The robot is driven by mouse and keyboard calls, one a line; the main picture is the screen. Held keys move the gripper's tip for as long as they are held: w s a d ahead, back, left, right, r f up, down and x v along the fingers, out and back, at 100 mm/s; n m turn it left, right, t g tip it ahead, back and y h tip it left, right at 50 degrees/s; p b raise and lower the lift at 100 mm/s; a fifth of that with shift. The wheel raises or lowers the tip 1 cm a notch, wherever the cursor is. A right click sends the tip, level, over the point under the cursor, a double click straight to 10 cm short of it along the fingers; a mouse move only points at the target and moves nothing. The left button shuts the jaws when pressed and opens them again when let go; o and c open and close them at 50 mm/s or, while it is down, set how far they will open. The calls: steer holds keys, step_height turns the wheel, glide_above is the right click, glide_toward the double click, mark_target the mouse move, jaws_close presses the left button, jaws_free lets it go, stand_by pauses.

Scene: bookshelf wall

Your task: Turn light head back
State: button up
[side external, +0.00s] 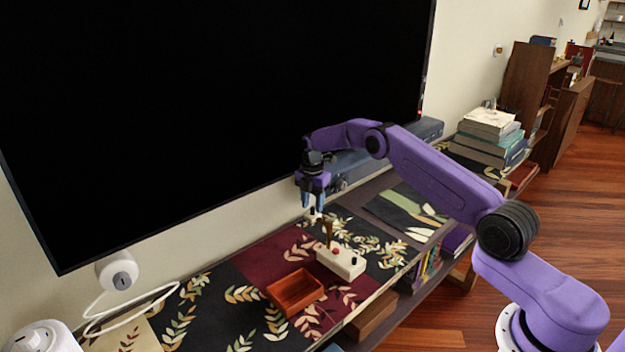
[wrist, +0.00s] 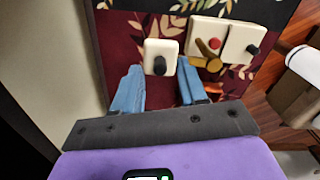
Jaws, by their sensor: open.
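A white round lamp-like head (side external: 118,270) with a dark spot on its face is at the left in the side view, by the wall above the shelf top; a thin white curved piece lies below it. I cannot tell for sure that it is the light head. My gripper (side external: 313,207) is open and points down above the back of the shelf, well to the right of that head. In the wrist view, my open gripper (wrist: 157,88) has a small white block with a black knob (wrist: 160,57) beyond and between its blue fingers. I cannot tell whether they touch it.
A white control box (side external: 341,262) with a red button, a brass lever and a black knob stands near the gripper. An open red-brown tray (side external: 296,291) lies in front. A large black screen (side external: 220,100) rises behind. Stacked books (side external: 490,137) stand at the right.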

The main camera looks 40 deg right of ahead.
mark_target(312, 207)
step_height(312, 207, up, 16)
steer(key=shift+r, duration=0.25)
stand_by(0.4)
steer(key=s+a+r+m, duration=0.1)
steer(key=s+a+r, duration=0.2)
steer(key=a, duration=0.4)
steer(key=s+a+r+m, duration=0.1)
steer(key=s+a+r, duration=0.1)
steer(key=s+a, duration=0.3)
steer(key=s+a+r+m, duration=0.2)
steer(key=s+a, duration=0.7)
steer(key=s, duration=0.2)
steer(key=s+m, duration=0.2)
steer(key=s, duration=1.3)
steer(key=s+d+f+m, duration=0.1)
steer(key=s+d+f, duration=0.1)
steer(key=s, duration=0.6)
steer(key=s+d+f+m, duration=0.1)
steer(key=s+d, duration=0.3)
steer(key=s, duration=0.4)
steer(key=shift+s+d+f+m, duration=0.25)
steer(key=shift+d+f+m, duration=0.15)
steer(key=shift+f, duration=0.3)
